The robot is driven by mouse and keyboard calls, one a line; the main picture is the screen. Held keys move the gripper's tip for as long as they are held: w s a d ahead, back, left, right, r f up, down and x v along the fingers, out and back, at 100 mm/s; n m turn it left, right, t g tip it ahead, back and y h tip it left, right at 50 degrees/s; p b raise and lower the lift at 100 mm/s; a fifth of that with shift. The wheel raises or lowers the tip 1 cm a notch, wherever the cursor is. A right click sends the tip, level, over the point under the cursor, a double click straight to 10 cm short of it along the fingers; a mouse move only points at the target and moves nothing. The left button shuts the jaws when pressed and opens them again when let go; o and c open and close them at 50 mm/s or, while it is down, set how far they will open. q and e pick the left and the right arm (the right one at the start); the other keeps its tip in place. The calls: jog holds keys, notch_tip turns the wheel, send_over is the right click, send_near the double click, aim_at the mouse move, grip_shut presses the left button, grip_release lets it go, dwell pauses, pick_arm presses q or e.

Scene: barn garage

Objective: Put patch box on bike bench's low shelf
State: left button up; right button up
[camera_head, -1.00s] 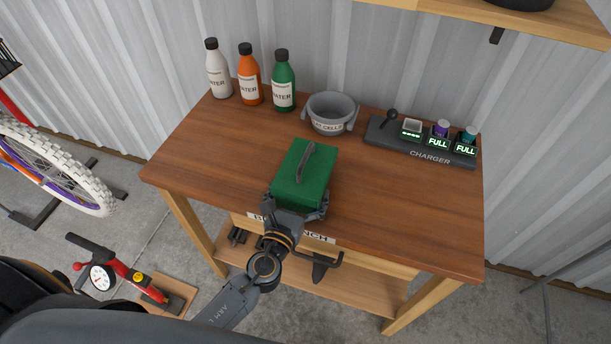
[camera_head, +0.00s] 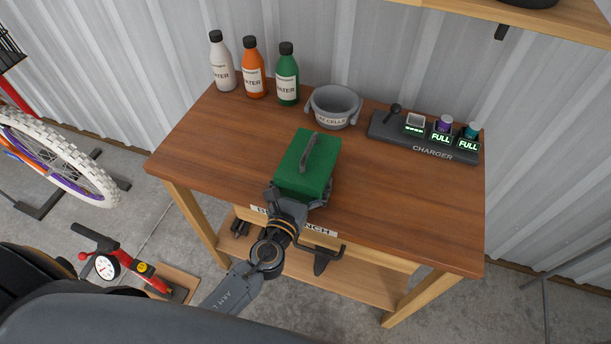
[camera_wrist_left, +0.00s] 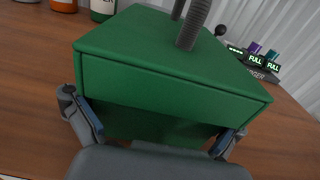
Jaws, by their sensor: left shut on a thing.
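The patch box is a green box (camera_head: 307,165) with a grey handle on top, at the front middle of the bench top in the head view. In the left wrist view the box (camera_wrist_left: 165,75) fills the middle, with a finger at each side. My left gripper (camera_head: 299,200) is shut on its near end. I cannot tell whether the box rests on the top or is just above it. The bike bench (camera_head: 400,205) is wooden, with its name label partly hidden by my left arm. Its low shelf (camera_head: 350,286) shows beneath the top. My right gripper is out of view.
Bottles (camera_head: 252,75), a grey bucket (camera_head: 334,108) and a charger (camera_head: 425,137) stand along the back. A red pump (camera_head: 126,263) is on the floor, left.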

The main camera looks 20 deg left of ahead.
aim_at(304, 182)
pick_arm(q)
notch_tip(304, 182, up, 3)
jog(key=shift+f+p, duration=0.2)
jog(key=shift+p, duration=0.4)
jog(key=s+r+p, duration=0.1)
jog(key=s+r, duration=0.1)
jog(key=s+d+r+p, duration=0.1)
jog(key=s+r, duration=0.1)
jog(key=r, duration=0.1)
jog(key=shift+s+d+r, duration=0.15)
jog(key=shift+s+r, duration=0.05)
jog(key=shift+s, duration=0.1)
jog(key=s+d+r+b, duration=0.2)
jog(key=s+r, duration=0.2)
jog(key=s, duration=0.4)
jog(key=a+r, duration=0.2)
jog(key=a, duration=0.5)
jog(key=shift+s+a+r+y, duration=0.2)
jog(key=shift+s+r+y, duration=0.1)
